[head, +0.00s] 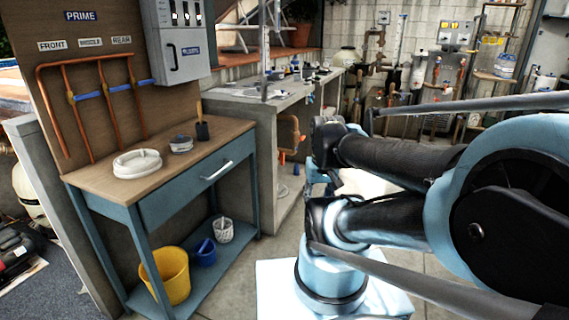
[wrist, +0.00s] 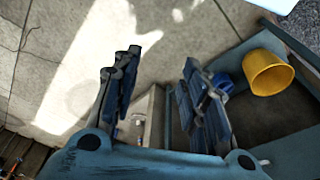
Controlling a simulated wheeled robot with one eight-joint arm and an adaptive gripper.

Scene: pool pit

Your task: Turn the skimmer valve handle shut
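No handle in view can be read as the skimmer valve. Blue bar handles (head: 90,94) with brass fittings cross the copper pipes (head: 85,110) on the wooden board at the left. Another copper pipe (head: 289,131) with an orange part stands by the concrete counter, partly hidden behind my arm. My gripper (wrist: 160,64) is open in the wrist view, two dark blue fingers well apart with nothing between them. It is over the floor beside the blue bench, touching no handle. In the head view my arm largely hides it.
The blue bench (head: 218,192) holds a white ring-shaped part (head: 137,164); a yellow bucket (head: 165,274) and blue bucket (head: 203,252) stand on its lower shelf. A grey control box (head: 180,42) hangs above. A concrete counter (head: 262,103) stands behind. Bare floor (wrist: 75,80) lies beside the bench.

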